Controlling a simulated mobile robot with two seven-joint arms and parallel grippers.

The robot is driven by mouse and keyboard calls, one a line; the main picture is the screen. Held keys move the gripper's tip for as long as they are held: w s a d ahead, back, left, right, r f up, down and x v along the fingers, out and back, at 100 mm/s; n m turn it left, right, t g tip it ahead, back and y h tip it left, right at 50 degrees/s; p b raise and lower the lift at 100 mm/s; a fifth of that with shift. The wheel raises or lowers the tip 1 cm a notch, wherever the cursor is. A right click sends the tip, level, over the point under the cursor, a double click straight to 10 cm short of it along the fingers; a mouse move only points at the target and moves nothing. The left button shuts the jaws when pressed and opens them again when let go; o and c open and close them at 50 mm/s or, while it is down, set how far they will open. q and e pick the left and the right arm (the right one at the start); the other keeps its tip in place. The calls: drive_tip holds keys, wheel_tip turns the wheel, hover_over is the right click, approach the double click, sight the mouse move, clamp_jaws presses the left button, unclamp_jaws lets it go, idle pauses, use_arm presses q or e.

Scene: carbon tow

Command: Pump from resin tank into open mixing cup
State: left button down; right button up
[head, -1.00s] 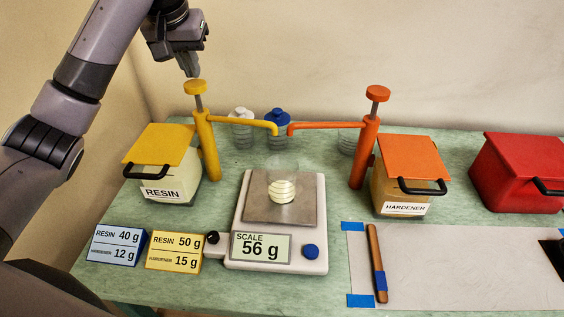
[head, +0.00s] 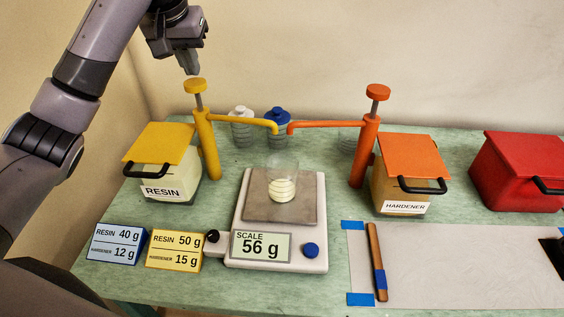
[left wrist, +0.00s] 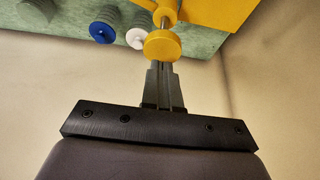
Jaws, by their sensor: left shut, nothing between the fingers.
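The resin tank (head: 168,183) is a pale box with a yellow lid and the label RESIN, at the left. Its yellow pump has a round knob (head: 195,86) on a raised rod, and its spout (head: 245,122) points right. My left gripper (head: 192,72) is shut and empty just above the knob; in the left wrist view the knob (left wrist: 162,45) lies just past the fingertips. I cannot tell whether they touch. The clear mixing cup (head: 283,180) stands open on the scale (head: 316,225), with pale content at its bottom. The display reads 56 g. My right gripper is not in view.
An orange-lidded hardener tank (head: 402,185) with an orange pump (head: 366,150) stands right of the scale. A red box (head: 518,170) is farther right. Two bottles (head: 277,125) stand behind. Blue (head: 117,245) and yellow (head: 174,251) ratio blocks and a blue-banded stick (head: 376,262) lie in front.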

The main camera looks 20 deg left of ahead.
sight(195, 83)
use_arm(q)
drive_tip(key=shift+f, duration=0.1)
drive_tip(key=shift+f, duration=0.6)
drive_tip(key=shift+f+b, duration=0.7)
drive_tip(key=shift+f, duration=0.65)
idle(0.5)
drive_tip(key=shift+r, duration=0.1)
drive_tip(key=shift+r+p, duration=0.75)
drive_tip(key=shift+r, duration=1.15)
drive_tip(key=shift+f, duration=0.1)
